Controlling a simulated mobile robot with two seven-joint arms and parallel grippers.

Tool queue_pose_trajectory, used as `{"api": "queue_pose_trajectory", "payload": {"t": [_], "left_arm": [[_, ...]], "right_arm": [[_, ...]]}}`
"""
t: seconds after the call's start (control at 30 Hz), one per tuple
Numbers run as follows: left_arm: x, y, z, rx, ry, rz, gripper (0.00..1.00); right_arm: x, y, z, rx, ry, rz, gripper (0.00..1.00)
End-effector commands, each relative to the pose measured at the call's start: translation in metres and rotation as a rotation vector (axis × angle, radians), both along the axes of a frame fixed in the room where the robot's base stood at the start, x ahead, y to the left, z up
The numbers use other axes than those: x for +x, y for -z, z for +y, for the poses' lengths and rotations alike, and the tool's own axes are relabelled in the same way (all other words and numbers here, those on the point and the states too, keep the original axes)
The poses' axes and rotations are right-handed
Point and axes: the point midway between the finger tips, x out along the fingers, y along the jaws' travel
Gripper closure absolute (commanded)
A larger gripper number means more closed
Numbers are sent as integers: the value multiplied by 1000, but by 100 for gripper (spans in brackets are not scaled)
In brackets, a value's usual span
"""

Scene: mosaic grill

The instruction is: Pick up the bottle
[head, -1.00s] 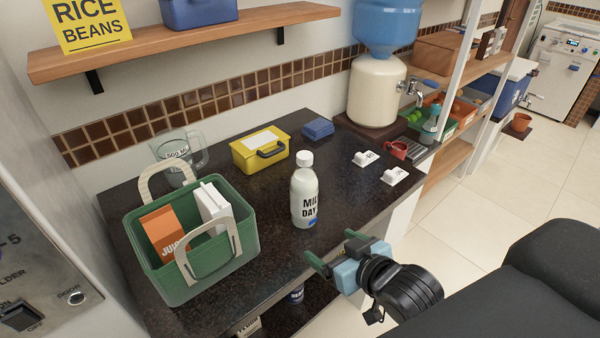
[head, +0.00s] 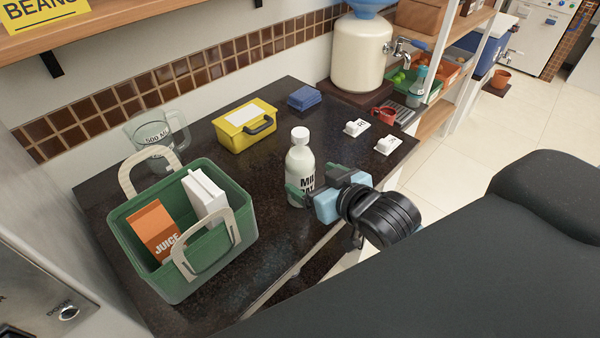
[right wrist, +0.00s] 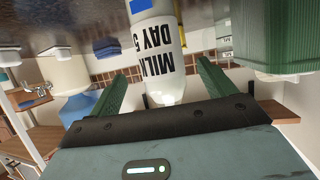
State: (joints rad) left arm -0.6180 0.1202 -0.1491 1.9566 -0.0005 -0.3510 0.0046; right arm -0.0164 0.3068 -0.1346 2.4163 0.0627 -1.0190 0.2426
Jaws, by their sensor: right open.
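The white milk bottle (head: 301,168) with a white cap stands upright on the dark counter (head: 270,235). Its label reads MILK DAY 5 in the right wrist view (right wrist: 158,45). My right gripper (head: 312,184) is open at the bottle's front right side. In the right wrist view, its two green fingers (right wrist: 163,90) stand on either side of the bottle, with a gap on each side. The gripper hides the bottle's lower right part in the head view. My left gripper is not in view.
A green basket (head: 245,225) with a juice carton (head: 155,232) and a white carton (head: 204,195) stands left of the bottle. Several small items lie at the right.

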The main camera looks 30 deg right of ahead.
Motion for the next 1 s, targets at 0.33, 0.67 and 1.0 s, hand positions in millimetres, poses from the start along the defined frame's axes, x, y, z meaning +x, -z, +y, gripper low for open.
{"api": "queue_pose_trajectory", "payload": {"t": [0.33,0.67,1.0], "left_arm": [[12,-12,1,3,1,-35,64],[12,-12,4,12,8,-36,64],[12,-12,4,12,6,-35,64]], "right_arm": [[37,1,6,1,0,-4,17],[51,11,9,0,-1,0,17],[51,11,8,0,-1,1,45]]}}
